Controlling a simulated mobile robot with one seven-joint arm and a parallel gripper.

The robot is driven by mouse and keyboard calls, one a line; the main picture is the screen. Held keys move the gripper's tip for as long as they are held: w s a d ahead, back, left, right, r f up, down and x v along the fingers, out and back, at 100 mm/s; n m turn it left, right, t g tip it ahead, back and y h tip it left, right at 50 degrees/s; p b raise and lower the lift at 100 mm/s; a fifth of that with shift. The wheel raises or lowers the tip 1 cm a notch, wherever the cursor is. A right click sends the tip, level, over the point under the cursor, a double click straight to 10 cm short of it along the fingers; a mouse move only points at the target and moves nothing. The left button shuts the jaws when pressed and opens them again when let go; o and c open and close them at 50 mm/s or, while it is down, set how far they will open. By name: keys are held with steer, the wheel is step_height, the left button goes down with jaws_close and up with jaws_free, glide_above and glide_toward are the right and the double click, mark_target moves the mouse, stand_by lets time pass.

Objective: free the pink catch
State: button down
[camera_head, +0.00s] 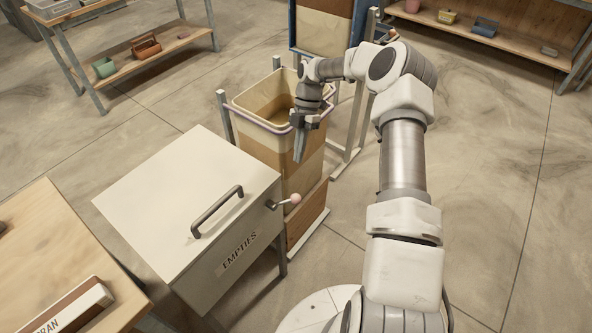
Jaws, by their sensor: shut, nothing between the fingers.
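The pink catch (295,199) is a small pink knob on a short grey lever at the right side of the cream box marked EMPTIES (215,219). The box lid is down, with a grey bar handle (217,212) on top. My gripper (299,158) points downward at the near corner of the tall bin, above and behind the pink catch and apart from it. Its fingers look closed, with nothing seen between them. How the lever joins the box is too small to tell.
A tall cream and brown bin (262,108) with a lilac rim stands in a frame behind the box. A wooden table (45,240) with a bran box (75,306) is at the lower left. Shelves stand at the back. Floor on the right is clear.

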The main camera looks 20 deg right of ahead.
steer(key=shift+v, duration=1.1)
steer(key=shift+w+d+f, duration=0.1)
steer(key=shift+d+f, duration=0.05)
steer(key=s+a+r+m+t+h, duration=0.2)
steer(key=s+r+m, duration=0.3)
steer(key=r, duration=0.6)
steer(key=s+a+r+m+t+h, duration=0.2)
steer(key=s+a+r+m, duration=0.15)
steer(key=r, duration=0.75)
steer(key=s+r+m+t, duration=0.3)
steer(key=s+m, duration=0.4)
steer(key=s, duration=0.4)
steer(key=s+r+m+t, duration=0.2)
steer(key=s+r+m, duration=0.1)
steer(key=s+m, duration=0.5)
steer(key=s+a, duration=0.1)
steer(key=s, duration=0.2)
steer(key=shift+s+r+t+y, duration=0.35)
steer(key=shift+t+y, duration=0.05)
